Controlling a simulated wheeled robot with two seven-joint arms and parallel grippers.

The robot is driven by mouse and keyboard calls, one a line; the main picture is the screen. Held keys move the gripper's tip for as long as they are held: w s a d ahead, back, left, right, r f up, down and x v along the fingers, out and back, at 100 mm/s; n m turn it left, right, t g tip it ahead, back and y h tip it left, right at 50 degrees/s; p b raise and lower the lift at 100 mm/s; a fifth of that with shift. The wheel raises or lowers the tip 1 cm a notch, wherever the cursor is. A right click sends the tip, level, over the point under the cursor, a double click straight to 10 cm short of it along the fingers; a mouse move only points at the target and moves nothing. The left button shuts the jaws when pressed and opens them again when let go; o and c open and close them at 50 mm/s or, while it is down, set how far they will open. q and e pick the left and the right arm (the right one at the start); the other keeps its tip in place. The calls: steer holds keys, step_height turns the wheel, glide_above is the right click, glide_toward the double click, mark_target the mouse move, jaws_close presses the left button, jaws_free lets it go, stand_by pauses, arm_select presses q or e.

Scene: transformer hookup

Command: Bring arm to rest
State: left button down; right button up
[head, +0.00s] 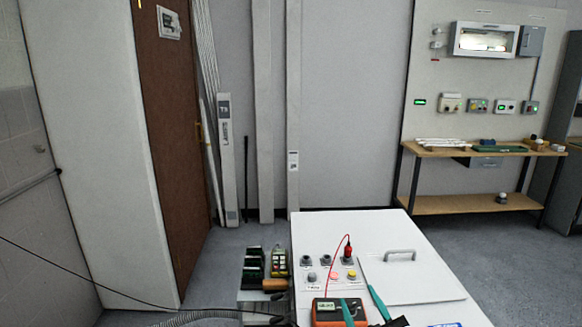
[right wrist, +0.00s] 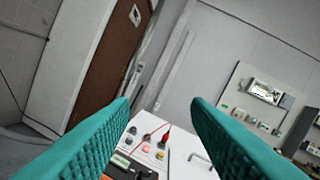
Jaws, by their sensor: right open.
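My right gripper (head: 362,303) shows at the bottom of the head view, its two teal fingers apart over the near part of the white cabinet top (head: 340,224). In the right wrist view the fingers of this gripper (right wrist: 160,103) spread wide with nothing held between them. Beyond them are the white top and a red plug (right wrist: 166,138). The red plug (head: 347,251) stands upright in the panel at the back, with a red lead running down toward an orange multimeter (head: 326,315). The multimeter is partly hidden by a finger. My left gripper is not in view.
A metal handle (head: 400,253) rises from the lid on the right. Buttons and sockets (head: 323,261) sit on the panel. Terminal blocks (head: 266,263) stand left of the cabinet. A wooden workbench (head: 460,153) is at the back right. Floor is free between them.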

steer(key=s+d+f+m+g+h, duration=0.25)
steer(key=s+f+g, duration=0.2)
steer(key=f, duration=0.35)
steer(key=s+d+f+m+g+h, duration=0.1)
steer(key=s+d+f+m+g, duration=0.15)
steer(key=s+d+f, duration=0.4)
steer(key=s+f+g, duration=0.8)
steer(key=s+f, duration=0.1)
steer(key=s, duration=0.5)
step_height(320, 180, down, 31)
steer(key=s+g+b, duration=0.2)
steer(key=b, duration=0.1)
steer(key=s+d+f+g+b, duration=0.1)
steer(key=s+d+f+b, duration=0.1)
steer(key=s+f, duration=1.3)
step_height(320, 180, down, 3)
steer(key=shift+s+r+b, duration=0.2)
steer(key=shift+s+b, duration=0.15)
steer(key=shift+b, duration=0.15)
